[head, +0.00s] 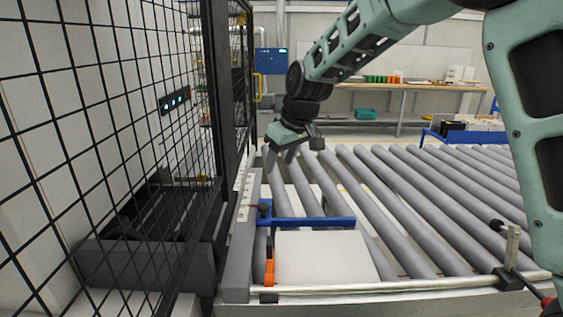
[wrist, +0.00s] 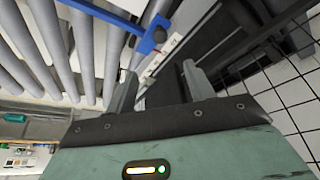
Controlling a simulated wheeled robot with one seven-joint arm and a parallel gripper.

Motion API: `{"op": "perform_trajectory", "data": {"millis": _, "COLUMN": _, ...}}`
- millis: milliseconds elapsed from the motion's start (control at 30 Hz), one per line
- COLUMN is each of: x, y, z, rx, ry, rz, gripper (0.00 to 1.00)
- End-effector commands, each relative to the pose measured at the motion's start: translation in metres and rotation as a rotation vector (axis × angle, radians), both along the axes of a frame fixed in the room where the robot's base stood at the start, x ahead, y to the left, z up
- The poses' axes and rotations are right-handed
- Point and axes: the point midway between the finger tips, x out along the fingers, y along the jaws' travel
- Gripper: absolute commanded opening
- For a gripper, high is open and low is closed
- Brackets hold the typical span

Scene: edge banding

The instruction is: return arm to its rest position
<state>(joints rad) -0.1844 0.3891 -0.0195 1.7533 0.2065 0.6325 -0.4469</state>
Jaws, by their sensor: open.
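My gripper (head: 287,156) hangs from my green arm above the far left part of the roller conveyor in the head view. In the wrist view my gripper (wrist: 155,85) shows its two fingers spread apart with nothing between them. A white panel (head: 325,257) lies flat on the near left rollers, well apart from the gripper. A blue bar (head: 312,221) crosses just behind the panel, and part of it shows in the wrist view (wrist: 110,15).
The roller conveyor (head: 400,205) fills the middle and right. A black mesh fence (head: 110,120) stands close on the left. An orange piece (head: 269,268) sits at the panel's left edge. A workbench (head: 400,88) with bins stands at the back.

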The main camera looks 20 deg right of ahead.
Motion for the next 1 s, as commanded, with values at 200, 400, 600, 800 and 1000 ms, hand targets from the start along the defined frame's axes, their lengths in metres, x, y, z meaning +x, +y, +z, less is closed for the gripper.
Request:
{"op": "perform_trajectory", "data": {"millis": 200, "x": -0.002, "y": -0.001, "z": 0.005, "rx": 0.000, "ry": 0.001, "rz": 0.000, "gripper": 0.53}}
{"op": "perform_trajectory", "data": {"millis": 400, "x": -0.002, "y": -0.001, "z": 0.005, "rx": 0.000, "ry": 0.001, "rz": 0.000, "gripper": 0.53}}
{"op": "perform_trajectory", "data": {"millis": 600, "x": -0.008, "y": 0.004, "z": 0.005, "rx": 0.002, "ry": 0.007, "rz": 0.005, "gripper": 0.53}}
{"op": "perform_trajectory", "data": {"millis": 800, "x": -0.084, "y": 0.051, "z": -0.007, "rx": 0.022, "ry": 0.090, "rz": 0.060, "gripper": 0.53}}
{"op": "perform_trajectory", "data": {"millis": 1000, "x": -0.221, "y": 0.091, "z": -0.033, "rx": -0.011, "ry": 0.218, "rz": 0.141, "gripper": 0.53}}
